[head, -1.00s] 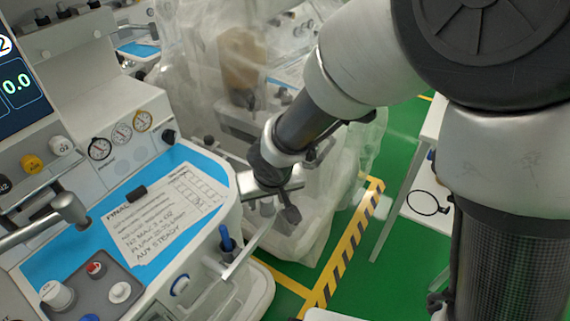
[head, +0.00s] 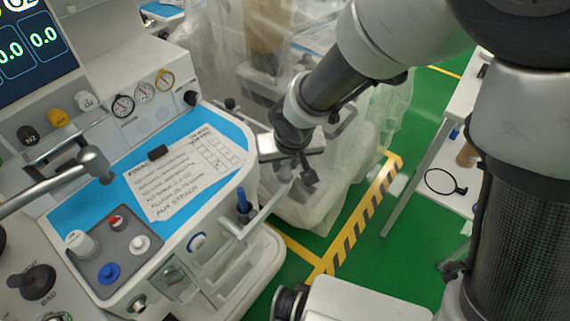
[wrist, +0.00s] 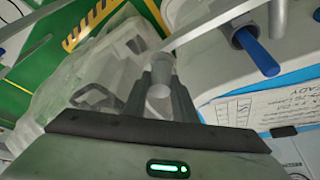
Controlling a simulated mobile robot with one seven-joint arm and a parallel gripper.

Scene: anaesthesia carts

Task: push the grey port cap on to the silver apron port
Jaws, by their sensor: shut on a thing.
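My gripper (head: 297,179) hangs just off the right end of the blue-topped cart, above the floor and in front of the plastic-draped machine. It is shut on a small light grey cylinder, which looks like the grey port cap (head: 284,173). In the wrist view the cap (wrist: 160,80) sits between the two dark fingers of my gripper (wrist: 161,72). A round silver fitting, probably the silver apron port (head: 137,305), is low on the cart's front face at the bottom of the head view. The cap is well apart from it.
A tray (head: 125,272) with white, red and blue caps sits on the cart's blue top (head: 75,222). A blue ring port (head: 197,242) and a holder with a blue pen (head: 242,200) are on the front. A metal arm (head: 50,185) crosses at left. A white table (head: 452,110) stands right.

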